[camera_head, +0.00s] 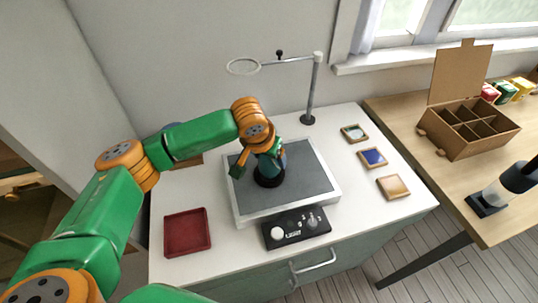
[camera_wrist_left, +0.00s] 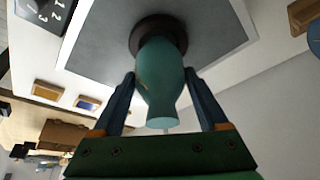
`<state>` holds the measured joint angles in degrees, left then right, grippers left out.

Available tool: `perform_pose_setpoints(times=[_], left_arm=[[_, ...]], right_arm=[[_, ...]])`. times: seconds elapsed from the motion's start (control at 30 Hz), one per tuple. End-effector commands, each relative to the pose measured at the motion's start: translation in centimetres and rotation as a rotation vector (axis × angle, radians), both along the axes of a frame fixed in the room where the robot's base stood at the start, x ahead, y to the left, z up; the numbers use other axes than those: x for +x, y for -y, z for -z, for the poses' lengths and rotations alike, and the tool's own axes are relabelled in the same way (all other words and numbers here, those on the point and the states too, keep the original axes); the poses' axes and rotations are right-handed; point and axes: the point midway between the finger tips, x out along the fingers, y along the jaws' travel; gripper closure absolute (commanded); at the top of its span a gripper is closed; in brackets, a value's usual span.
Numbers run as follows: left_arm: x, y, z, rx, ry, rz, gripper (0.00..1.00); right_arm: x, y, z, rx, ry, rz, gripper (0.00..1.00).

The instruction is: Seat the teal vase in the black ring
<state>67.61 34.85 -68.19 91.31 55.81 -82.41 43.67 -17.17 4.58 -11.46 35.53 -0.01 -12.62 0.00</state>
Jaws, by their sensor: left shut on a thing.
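The teal vase (camera_head: 267,162) is upright over the grey panel in the head view, partly hidden by my left gripper. The black ring (camera_head: 268,180) is on the panel directly below it. In the left wrist view, the vase (camera_wrist_left: 160,82) has a thin gold seam and its far end meets the black ring (camera_wrist_left: 152,24). I cannot tell whether it rests fully in the ring or just above it. My left gripper (camera_head: 264,155) is shut on the vase, with one blue finger on each side in the left wrist view (camera_wrist_left: 160,76). My right gripper is not in view.
The grey panel (camera_head: 315,186) has a white frame. A black control box (camera_head: 296,229) and a red tray (camera_head: 187,232) are in front. A post with a hoop (camera_head: 314,85) stands behind. Several small square frames (camera_head: 373,157) lie right. A cardboard box (camera_head: 465,130) is on the wooden table.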

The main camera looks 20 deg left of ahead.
Motion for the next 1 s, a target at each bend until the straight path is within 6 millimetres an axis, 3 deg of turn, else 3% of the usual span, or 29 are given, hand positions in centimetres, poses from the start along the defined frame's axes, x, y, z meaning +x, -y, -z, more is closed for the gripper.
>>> perform_pose_setpoints(times=[0.83, 0.87, 0.93, 1.0], left_arm=[[0.0, 0.0, 1.1, 0.0, 0.0, 0.0, 0.92], [0.0, 0.0, 1.1, 0.0, 0.0, 0.0, 0.16], [0.0, 0.0, 1.1, 0.0, 0.0, 0.0, 0.0], [0.0, 0.0, 1.1, 0.0, 0.0, 0.0, 0.0]], right_arm=[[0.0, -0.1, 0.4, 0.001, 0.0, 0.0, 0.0], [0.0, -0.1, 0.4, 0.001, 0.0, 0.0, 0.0], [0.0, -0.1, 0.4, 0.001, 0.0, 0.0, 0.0], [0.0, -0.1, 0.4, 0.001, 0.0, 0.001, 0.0]])
